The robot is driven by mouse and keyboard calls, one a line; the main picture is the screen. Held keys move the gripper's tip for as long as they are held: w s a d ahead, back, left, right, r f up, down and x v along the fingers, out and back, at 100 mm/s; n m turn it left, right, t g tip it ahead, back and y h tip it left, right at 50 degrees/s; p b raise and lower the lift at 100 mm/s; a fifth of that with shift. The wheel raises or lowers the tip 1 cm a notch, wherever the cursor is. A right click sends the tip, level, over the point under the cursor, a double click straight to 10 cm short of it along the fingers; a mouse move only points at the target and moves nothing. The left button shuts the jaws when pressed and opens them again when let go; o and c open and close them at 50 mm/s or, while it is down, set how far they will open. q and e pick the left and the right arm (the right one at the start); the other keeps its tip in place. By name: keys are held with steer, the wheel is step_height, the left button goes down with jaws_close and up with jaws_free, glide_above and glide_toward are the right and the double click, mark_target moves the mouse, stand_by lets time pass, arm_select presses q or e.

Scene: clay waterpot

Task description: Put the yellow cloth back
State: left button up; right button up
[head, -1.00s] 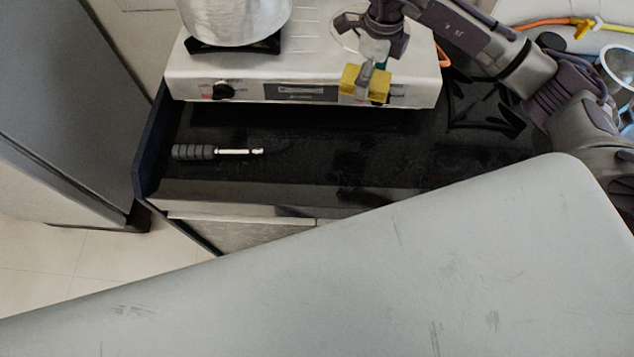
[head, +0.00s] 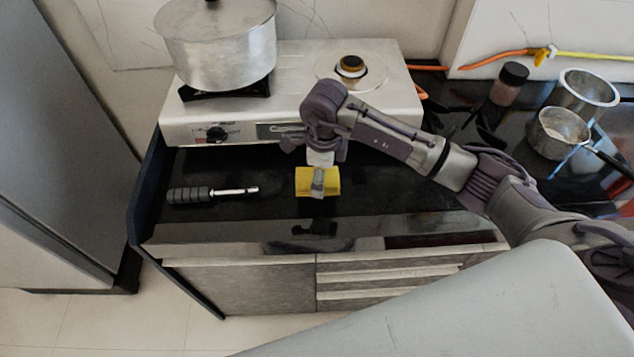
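The yellow cloth (head: 331,182) is at the fingertips of my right gripper (head: 318,182), in front of the gas stove. My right arm comes in from the right and the gripper points down, shut on the cloth. The cloth shows on both sides of the fingers. It is over the black countertop (head: 380,188); I cannot tell whether it touches the surface or hangs just above it. My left gripper is not in view.
A silver pot (head: 218,50) stands on the left burner of the gas stove (head: 300,82). A dark-handled tool (head: 205,193) lies on the counter left of the cloth. A jar (head: 508,84) and metal pans (head: 558,132) stand at the right. Drawers (head: 385,285) are below the counter.

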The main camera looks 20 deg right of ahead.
steer(key=shift+w+a+f, duration=0.35)
steer(key=shift+a, duration=0.1)
step_height(320, 180, down, 4)
steer(key=shift+r+p, duration=0.1)
steer(key=shift+p, duration=0.55)
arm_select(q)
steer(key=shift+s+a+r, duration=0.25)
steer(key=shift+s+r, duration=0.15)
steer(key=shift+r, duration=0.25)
arm_select(e)
steer(key=shift+f+b, duration=0.3)
steer(key=o, duration=1.5)
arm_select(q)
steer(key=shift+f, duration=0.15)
arm_select(e)
steer(key=shift+r, duration=0.15)
